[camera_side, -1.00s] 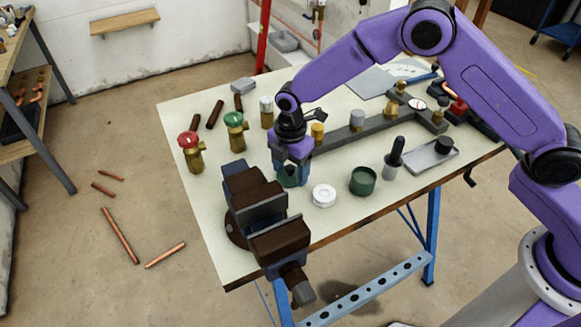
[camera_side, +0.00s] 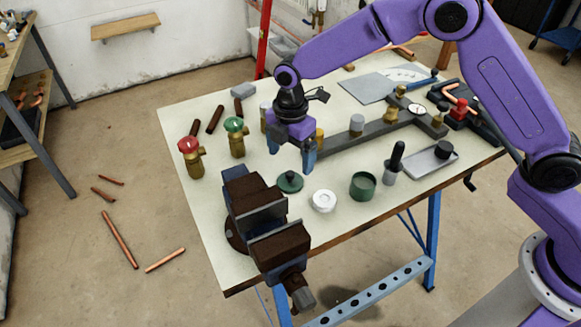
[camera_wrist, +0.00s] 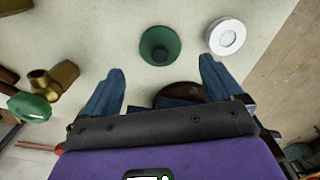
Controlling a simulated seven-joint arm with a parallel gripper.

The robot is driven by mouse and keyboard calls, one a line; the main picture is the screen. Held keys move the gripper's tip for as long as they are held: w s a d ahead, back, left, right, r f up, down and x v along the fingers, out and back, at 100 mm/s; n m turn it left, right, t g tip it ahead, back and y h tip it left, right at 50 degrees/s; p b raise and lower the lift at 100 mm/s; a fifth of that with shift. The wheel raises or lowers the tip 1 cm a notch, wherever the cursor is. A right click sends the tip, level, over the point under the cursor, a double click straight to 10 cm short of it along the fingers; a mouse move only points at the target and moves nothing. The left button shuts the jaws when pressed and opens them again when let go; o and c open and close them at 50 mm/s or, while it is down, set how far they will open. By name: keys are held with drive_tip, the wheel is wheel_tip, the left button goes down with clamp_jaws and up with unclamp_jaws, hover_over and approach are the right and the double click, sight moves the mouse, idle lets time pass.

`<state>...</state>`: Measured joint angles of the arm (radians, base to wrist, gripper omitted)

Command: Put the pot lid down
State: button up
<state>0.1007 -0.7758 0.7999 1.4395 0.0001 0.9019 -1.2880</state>
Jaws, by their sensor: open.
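The pot lid (camera_side: 290,182) is a green disc with a dark knob, lying flat on the pale bench top between the vise and the white ring. In the wrist view the lid (camera_wrist: 160,45) lies beyond and between my fingertips. My gripper (camera_side: 292,160) is open and empty above the lid, with clear space between them. In the wrist view my gripper's two blue fingers (camera_wrist: 160,75) are spread wide. The green pot (camera_side: 363,184) stands open on the bench to the right of the white ring.
The white ring (camera_side: 324,201) lies close to the lid's right. A brown vise (camera_side: 262,215) stands at the front left edge. Valves with a red knob (camera_side: 190,158) and a green knob (camera_side: 236,138) stand to the left. A grey pipe manifold (camera_side: 370,133) runs behind.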

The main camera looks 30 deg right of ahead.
sight(292, 173)
wheel_tip(292, 173, up, 6)
drive_tip(key=shift+f, duration=0.2)
drive_tip(key=s+d+r+m, duration=0.2)
drive_tip(key=s+d+r, duration=0.15)
drive_tip(key=s, duration=0.45)
drive_tip(key=s+d+r+m, duration=0.3)
drive_tip(key=s+d, duration=0.2)
drive_tip(key=s, duration=0.3)
drive_tip(key=s+d+f+m, duration=0.1)
drive_tip(key=s+d+m, duration=0.3)
drive_tip(key=s+d, duration=0.9)
drive_tip(key=s, duration=0.3)
drive_tip(key=shift+s+d+m, duration=0.15)
drive_tip(key=shift+s+m, duration=0.1)
drive_tip(key=shift+m, duration=0.15)
